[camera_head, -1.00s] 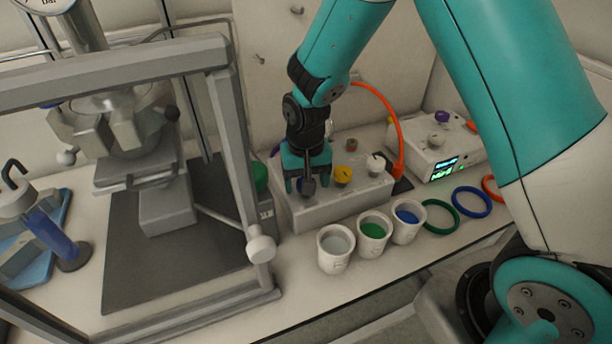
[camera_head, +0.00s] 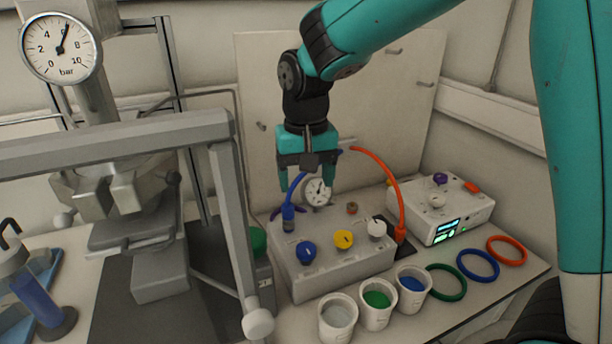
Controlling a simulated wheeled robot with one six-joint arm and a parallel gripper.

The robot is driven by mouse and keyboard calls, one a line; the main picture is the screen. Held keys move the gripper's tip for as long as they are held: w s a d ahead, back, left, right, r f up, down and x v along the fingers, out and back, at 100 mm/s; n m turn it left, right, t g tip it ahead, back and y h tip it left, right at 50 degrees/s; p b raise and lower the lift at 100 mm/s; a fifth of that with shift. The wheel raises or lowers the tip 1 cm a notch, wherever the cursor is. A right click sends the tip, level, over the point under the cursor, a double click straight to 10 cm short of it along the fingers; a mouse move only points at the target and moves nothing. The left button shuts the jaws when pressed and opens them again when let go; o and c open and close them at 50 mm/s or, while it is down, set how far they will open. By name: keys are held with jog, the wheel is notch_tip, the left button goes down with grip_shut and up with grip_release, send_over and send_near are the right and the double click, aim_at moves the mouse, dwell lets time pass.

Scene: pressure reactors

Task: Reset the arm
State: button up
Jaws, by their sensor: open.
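My gripper (camera_head: 305,180) is open and points down. It hangs in the air above the left part of a grey box (camera_head: 345,268), apart from the box's knobs. The box carries a blue knob (camera_head: 306,252), a yellow knob (camera_head: 343,239) and a white knob (camera_head: 377,229) along its front. A small round gauge (camera_head: 318,191) shows just below and behind my fingers. A blue hose (camera_head: 289,205) rises from the box by the left finger; part of it is hidden by my gripper. I cannot tell whether the finger touches the hose.
A reactor frame (camera_head: 232,200) with a large pressure gauge (camera_head: 60,49) stands left. An orange hose (camera_head: 390,180) arches right of my gripper. Cups (camera_head: 338,318) and rings (camera_head: 506,251) lie in front. A device with a screen (camera_head: 440,215) stands right. Air above the box's right side is free.

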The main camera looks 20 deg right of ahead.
jog(key=shift+r, duration=0.15)
dwell(0.3)
jog(key=s+a+r+n+y, duration=0.1)
jog(key=s+n, duration=0.3)
jog(key=s, duration=0.7)
jog(key=s+a+r+n+y, duration=0.2)
jog(key=s+n, duration=0.3)
jog(key=s, duration=0.6)
jog(key=shift+a+r+y, duration=0.15)
jog(key=shift+a+y, duration=0.45)
jog(key=shift+a, duration=0.25)
